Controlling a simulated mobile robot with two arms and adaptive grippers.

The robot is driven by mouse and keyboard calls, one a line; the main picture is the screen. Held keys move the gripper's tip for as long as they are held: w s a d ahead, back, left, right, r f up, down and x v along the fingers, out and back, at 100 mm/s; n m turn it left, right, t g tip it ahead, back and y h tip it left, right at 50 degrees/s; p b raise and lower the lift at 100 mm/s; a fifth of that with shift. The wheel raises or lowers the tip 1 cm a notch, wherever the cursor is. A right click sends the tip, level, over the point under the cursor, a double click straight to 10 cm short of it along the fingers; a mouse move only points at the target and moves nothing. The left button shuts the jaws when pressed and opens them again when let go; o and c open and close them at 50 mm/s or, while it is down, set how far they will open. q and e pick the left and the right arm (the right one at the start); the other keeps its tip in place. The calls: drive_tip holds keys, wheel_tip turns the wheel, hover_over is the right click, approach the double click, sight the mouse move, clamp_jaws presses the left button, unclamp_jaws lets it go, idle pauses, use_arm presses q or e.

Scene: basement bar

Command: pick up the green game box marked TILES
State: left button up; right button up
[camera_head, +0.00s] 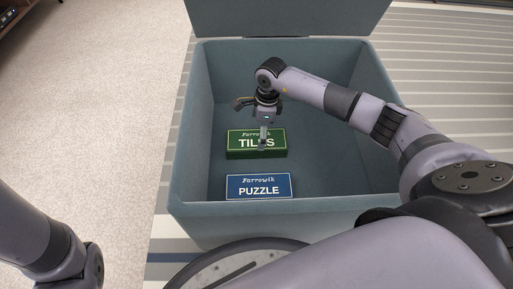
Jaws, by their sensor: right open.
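The green game box marked TILES (240,154) lies on the floor of a blue-grey open bin (187,165), label up. My right gripper (263,143) reaches into the bin from the right and points down over the green box. It is open, and a fingertip covers part of the word TILES. I cannot tell whether it touches the box. Part of my left arm (50,245) shows at the lower left; its gripper is out of view.
A blue game box marked PUZZLE (258,187) lies in the bin in front of the green box. The bin's lid (290,15) stands open at the back. The bin walls surround my right gripper. Bin floor to the right of the boxes is clear.

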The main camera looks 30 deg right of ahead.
sight(257, 138)
drive_tip(key=shift+w+a+f+b, duration=0.15)
drive_tip(key=shift+f+b, duration=0.75)
drive_tip(key=shift+f, duration=0.1)
drive_tip(key=shift+w+a+f+b, duration=0.1)
drive_tip(key=shift+w+f+b, duration=0.05)
drive_tip(key=shift+f+b, duration=0.8)
drive_tip(key=shift+w+a+f+b, duration=0.15)
drive_tip(key=shift+f+b, duration=0.7)
drive_tip(key=shift+f, duration=0.2)
drive_tip(key=shift+r, duration=0.15)
drive_tip(key=shift+c, duration=0.4)
drive_tip(key=c, duration=1.4)
drive_tip(key=shift+c, duration=0.8)
drive_tip(key=shift+r, duration=0.1)
